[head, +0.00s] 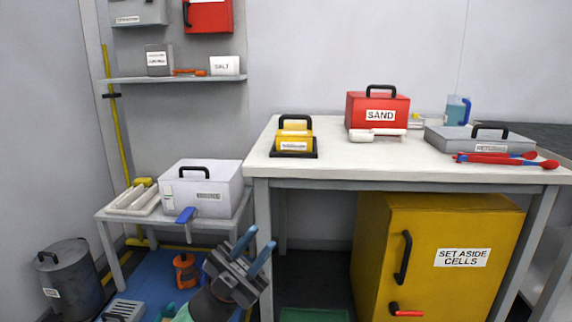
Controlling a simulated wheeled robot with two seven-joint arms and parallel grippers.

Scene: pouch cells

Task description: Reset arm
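My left gripper (262,238) shows at the bottom centre-left of the head view, a dark grey body with two blue fingers pointing up and to the right. The fingers stand apart with nothing between them, so it is open and empty. In the picture it lies in front of the worktable's (345,168) left leg, below the tabletop, and to the right of the low side stand (168,223). I cannot tell how far it is from the leg. My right gripper is not in view.
A yellow "SET ASIDE CELLS" cabinet (462,285) stands under the worktable. A red "SAND" box (360,101), yellow device (295,128) and grey case (450,140) sit on top. A white box (215,178) is on the stand. A grey bin (72,280) stands at left.

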